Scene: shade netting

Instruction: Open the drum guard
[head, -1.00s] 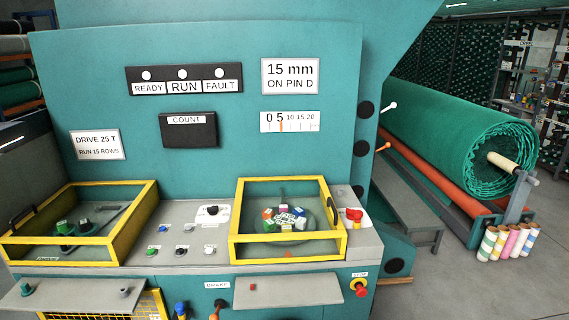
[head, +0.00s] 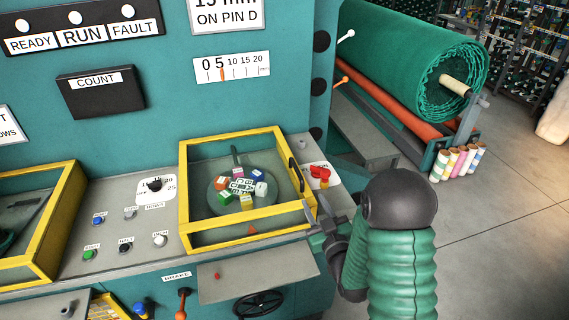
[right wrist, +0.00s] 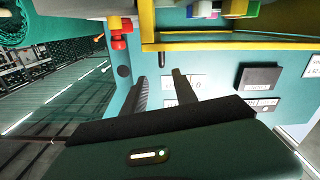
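The drum guard, a yellow-framed clear cover (head: 186,215), sits closed on the grey console over a round drum (head: 240,188) with coloured blocks. A black bar handle (head: 296,176) is on its right side. My right gripper (head: 312,214) is at the guard's front right corner, just below the handle. Whether it touches the frame I cannot tell. In the right wrist view my right gripper (right wrist: 165,85) has its two fingers apart with nothing between them, and the guard's yellow frame (right wrist: 230,46) lies beyond the fingertips. My left gripper is in neither current view.
A red knob (head: 319,177) stands right of the guard, close to my gripper. A second yellow-framed guard (head: 50,235) is at left. Between them are buttons and a dial (head: 154,186). A shelf (head: 255,283) and handwheel (head: 259,303) are below. The green netting roll (head: 410,60) is behind right.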

